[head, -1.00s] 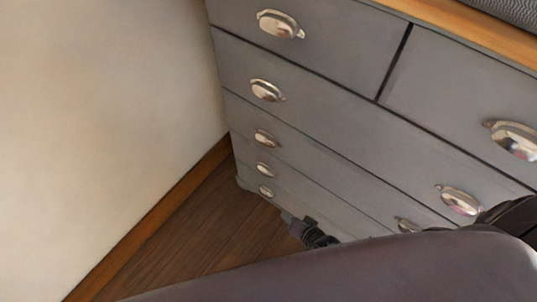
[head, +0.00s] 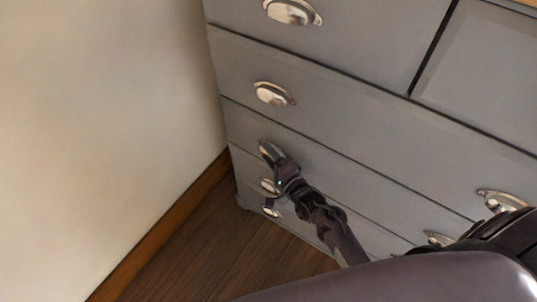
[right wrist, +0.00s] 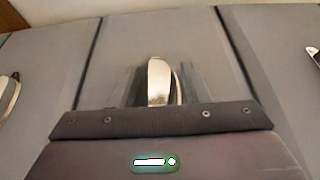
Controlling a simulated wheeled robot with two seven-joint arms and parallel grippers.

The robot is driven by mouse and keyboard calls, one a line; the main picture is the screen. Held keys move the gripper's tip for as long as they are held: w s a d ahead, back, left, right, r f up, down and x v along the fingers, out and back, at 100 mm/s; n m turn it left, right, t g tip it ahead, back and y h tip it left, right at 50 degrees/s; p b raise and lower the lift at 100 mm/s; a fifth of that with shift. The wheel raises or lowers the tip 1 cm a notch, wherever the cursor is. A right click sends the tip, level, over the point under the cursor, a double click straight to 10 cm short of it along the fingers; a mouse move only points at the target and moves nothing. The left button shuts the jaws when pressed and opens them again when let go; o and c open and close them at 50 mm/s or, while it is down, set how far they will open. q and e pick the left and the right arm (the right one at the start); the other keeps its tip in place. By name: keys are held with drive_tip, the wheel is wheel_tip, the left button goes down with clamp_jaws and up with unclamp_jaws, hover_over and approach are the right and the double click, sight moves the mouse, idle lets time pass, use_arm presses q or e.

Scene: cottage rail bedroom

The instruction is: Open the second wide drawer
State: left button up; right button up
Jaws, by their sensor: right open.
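The grey chest has two small drawers on top and several wide drawers below, all shut. The second wide drawer (head: 340,185) has a silver cup handle (head: 269,151) near its left end and another (head: 437,238) near its right end, partly hidden by my arm. My right gripper (head: 279,166) is open at the left handle, overlapping its lower part. In the right wrist view a cup handle (right wrist: 158,82) stands straight ahead, between the blurred fingers. I cannot tell whether they touch it. My left gripper is not in view.
A cream wall (head: 100,120) with a wooden skirting board (head: 165,225) stands close to the chest's left side. The wooden floor (head: 235,255) is clear there. The first wide drawer's handle (head: 272,93) is just above. Lower handles sit close beneath my gripper.

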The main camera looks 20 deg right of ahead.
drive_tip(key=shift+w, duration=0.2)
drive_tip(key=shift+c, duration=0.3)
clamp_jaws()
drive_tip(key=shift+s+a+f, duration=0.1)
